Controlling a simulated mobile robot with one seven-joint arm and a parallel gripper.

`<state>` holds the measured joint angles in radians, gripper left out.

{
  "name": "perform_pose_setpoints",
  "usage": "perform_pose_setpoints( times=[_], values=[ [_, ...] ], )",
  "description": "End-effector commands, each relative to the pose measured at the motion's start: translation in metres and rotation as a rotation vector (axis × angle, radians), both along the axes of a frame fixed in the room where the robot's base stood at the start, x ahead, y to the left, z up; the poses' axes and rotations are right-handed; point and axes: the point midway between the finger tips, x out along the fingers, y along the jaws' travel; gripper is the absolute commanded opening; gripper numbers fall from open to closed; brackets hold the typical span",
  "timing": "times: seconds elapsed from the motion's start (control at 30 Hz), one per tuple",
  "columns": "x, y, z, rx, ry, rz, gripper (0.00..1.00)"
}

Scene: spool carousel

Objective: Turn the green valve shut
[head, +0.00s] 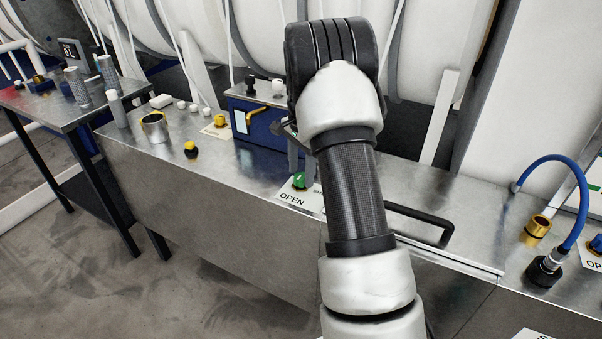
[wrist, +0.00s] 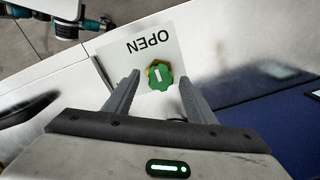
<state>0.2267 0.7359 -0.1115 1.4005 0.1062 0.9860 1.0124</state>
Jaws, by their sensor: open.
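The green valve (head: 299,181) is a small lobed knob with a white mark, on a white plate (head: 291,197) labelled OPEN on the metal bench top. In the wrist view the green valve (wrist: 160,76) shows its white mark lengthwise, with a gold base under it. My gripper (wrist: 156,88) is open, with one finger on each side of the valve in that view. Whether the fingers touch it cannot be told. In the head view my gripper (head: 299,160) is just above the valve, largely hidden by my arm.
A blue box (head: 257,107) with a yellow handle stands behind the valve. A black bar handle (head: 420,219) is to its right. A blue hose (head: 577,200) arches at far right. The bench front is clear.

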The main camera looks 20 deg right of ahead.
Motion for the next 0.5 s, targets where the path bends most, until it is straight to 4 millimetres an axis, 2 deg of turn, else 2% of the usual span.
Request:
perform_pose_setpoints(
  times=[0.33, 0.5],
  values=[
    [0.0003, 0.0002, -0.0048, 0.000, -0.001, 0.000, 0.51],
    [0.0003, 0.0002, -0.0046, 0.000, -0.001, 0.000, 0.24]
  ],
)
